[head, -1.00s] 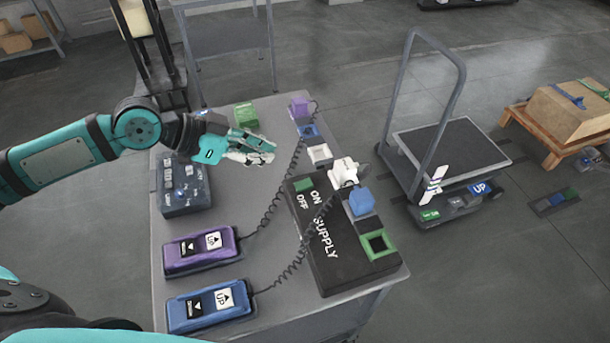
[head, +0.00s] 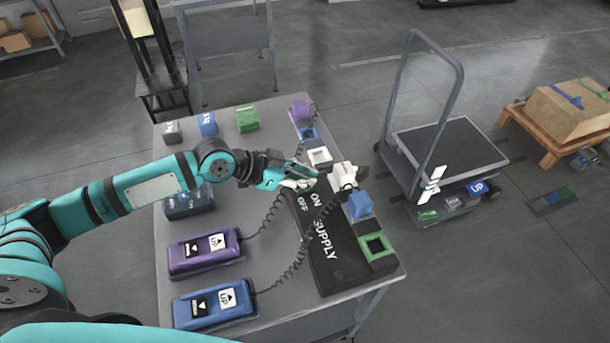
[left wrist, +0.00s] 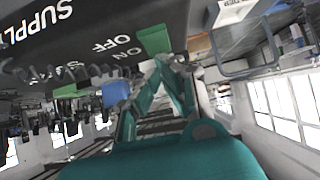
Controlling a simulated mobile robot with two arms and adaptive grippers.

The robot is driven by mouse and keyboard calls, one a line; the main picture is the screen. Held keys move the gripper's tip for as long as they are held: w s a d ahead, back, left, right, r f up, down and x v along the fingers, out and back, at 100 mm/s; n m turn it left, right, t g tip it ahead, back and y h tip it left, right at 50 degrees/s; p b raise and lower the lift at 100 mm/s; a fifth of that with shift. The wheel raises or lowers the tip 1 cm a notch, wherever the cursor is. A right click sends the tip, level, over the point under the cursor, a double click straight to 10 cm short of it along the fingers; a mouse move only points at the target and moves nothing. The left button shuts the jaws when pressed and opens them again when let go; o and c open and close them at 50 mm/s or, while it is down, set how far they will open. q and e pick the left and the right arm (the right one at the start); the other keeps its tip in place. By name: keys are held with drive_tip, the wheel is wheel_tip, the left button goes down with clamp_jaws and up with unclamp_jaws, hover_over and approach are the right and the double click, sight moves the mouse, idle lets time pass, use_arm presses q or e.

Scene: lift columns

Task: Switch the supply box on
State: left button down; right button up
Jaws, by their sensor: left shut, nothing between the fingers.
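The black supply box (head: 335,262) lies on the right side of the grey table, marked SUPPLY, ON and OFF. My left gripper (head: 306,184) is shut and empty, at the box's far left corner beside the ON label. It hides the green switch there in the head view. In the left wrist view the green switch (left wrist: 154,40) shows beside the ON and OFF lettering, just beyond the fingertips (left wrist: 165,62). I cannot tell whether the fingers touch it. My right gripper is not in view.
A white plug (head: 343,176), a blue plug (head: 360,206) and a green socket (head: 377,246) line the box's right edge. A purple pendant (head: 204,252) and a blue pendant (head: 214,303) with coiled cords lie nearer. A cart (head: 440,155) stands to the right.

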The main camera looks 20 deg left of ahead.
use_arm(q)
drive_tip(key=shift+f, duration=0.1)
drive_tip(key=p, duration=0.2)
drive_tip(key=shift+w+d+r+y+p, duration=0.2)
drive_tip(key=shift+r+y+p, duration=0.1)
drive_tip(key=shift+y, duration=0.1)
drive_tip(key=shift+s+f+b, duration=0.1)
drive_tip(key=shift+f+b, duration=0.4)
drive_tip(key=shift+b, duration=0.05)
drive_tip(key=shift+a, duration=0.15)
